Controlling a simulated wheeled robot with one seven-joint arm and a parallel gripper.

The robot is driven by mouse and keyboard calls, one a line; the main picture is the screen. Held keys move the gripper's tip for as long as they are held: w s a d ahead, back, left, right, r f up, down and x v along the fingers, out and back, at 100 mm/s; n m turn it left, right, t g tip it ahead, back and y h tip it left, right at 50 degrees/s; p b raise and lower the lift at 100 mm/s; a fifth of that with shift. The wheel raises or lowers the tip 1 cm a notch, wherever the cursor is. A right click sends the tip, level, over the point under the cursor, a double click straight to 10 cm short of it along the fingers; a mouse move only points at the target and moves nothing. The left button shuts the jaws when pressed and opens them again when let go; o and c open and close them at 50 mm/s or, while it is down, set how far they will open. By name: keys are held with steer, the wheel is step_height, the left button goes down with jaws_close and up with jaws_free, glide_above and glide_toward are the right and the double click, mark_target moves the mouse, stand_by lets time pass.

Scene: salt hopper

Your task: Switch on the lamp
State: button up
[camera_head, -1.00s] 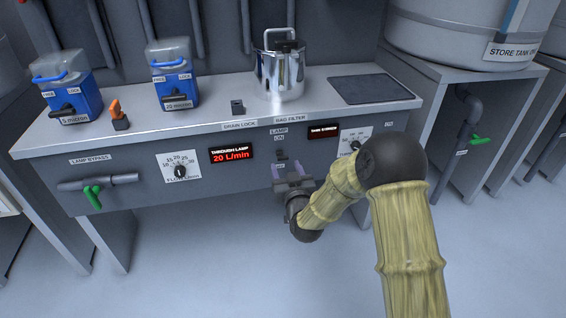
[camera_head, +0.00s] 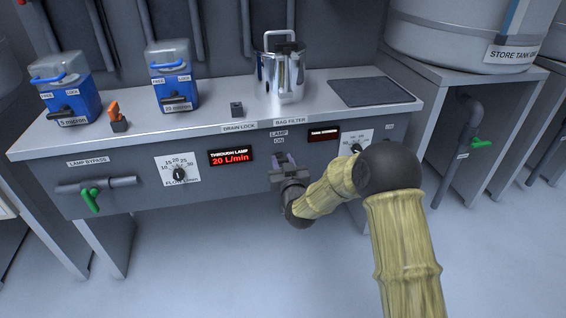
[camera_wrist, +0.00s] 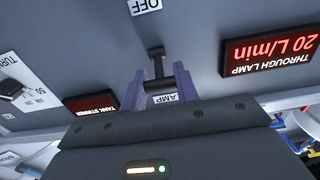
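The lamp switch is a black T-shaped lever (camera_wrist: 157,64) on the grey front panel. In the wrist view, which is upside down, it stands near the LAMP label (camera_wrist: 168,98), with the OFF label (camera_wrist: 145,6) at the picture's top. My gripper (camera_wrist: 161,72) has its two purple fingers apart, one on each side of the lever; I cannot tell whether they touch it. In the head view my gripper (camera_head: 281,162) is at the panel just below the LAMP ON labels (camera_head: 279,136) and hides most of the switch.
The flow display (camera_head: 230,157) reads 20 L/min, left of the switch. The tank stirrer display (camera_head: 324,135) and a dial (camera_head: 356,148) are to the right. A steel bag filter (camera_head: 281,75) stands on the bench above. The floor in front is clear.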

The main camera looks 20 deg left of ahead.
steer(key=shift+r+p, duration=0.35)
steer(key=shift+p, duration=0.45)
steer(key=shift+g+p, duration=0.4)
steer(key=shift+p, duration=0.2)
steer(key=shift+f+h, duration=0.15)
steer(key=shift+h, duration=0.15)
steer(key=o, duration=1)
steer(key=p+v, duration=0.4)
steer(key=v, duration=1.3)
steer(key=shift+d, duration=0.2)
